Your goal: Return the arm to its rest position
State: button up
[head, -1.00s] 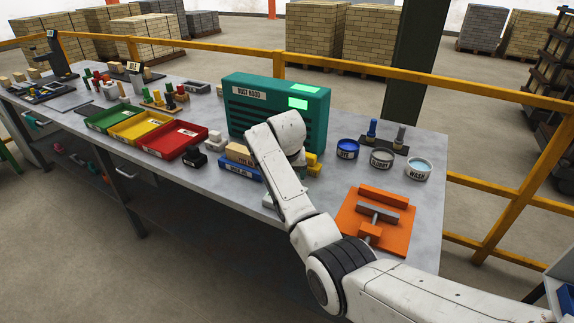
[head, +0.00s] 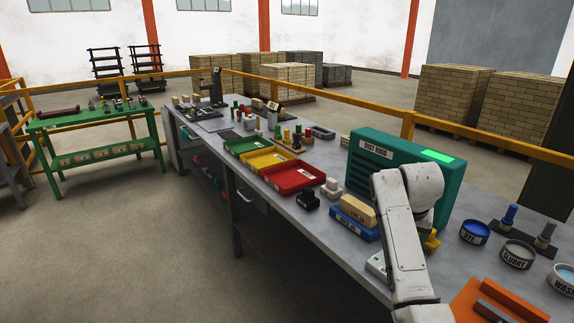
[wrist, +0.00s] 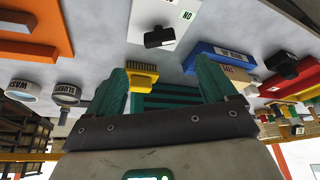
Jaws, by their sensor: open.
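My arm (head: 400,235) rises at the lower right of the head view, in front of the green dust hood (head: 372,158). Its fingers are hidden there behind my own wrist. In the wrist view my gripper (wrist: 161,67) shows two teal fingers spread wide apart, with nothing held between them. A yellow brush (wrist: 142,77) shows beyond the gap, on the bench, with the slatted hood face behind it. I cannot tell how close the fingers are to the brush.
The grey bench (head: 318,232) carries green, yellow and red trays (head: 292,178), a blue block tray (head: 352,227), dye (head: 474,232) and slurry (head: 517,254) pots, and an orange press (head: 500,300). A green table (head: 95,115) stands far left. Open floor (head: 130,240) lies in front.

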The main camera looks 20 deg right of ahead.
jog(key=s+a+f+n+g+y, duration=0.1)
jog(key=s+a+f+n, duration=0.1)
jog(key=s+a+f, duration=0.5)
jog(key=s+a+f+n, duration=0.2)
jog(key=s+a+f, duration=0.1)
jog(key=s+f, duration=0.75)
jog(key=s+a+f+n, duration=0.1)
jog(key=s+a, duration=0.3)
jog(key=s, duration=0.8)
jog(key=s+a+n+g+y, duration=0.1)
jog(key=s+a+n, duration=0.1)
jog(key=s, duration=1)
jog(key=shift+s+a+f+n+y, duration=0.3)
jog(key=shift+a+f, duration=0.1)
jog(key=shift+a, duration=0.45)
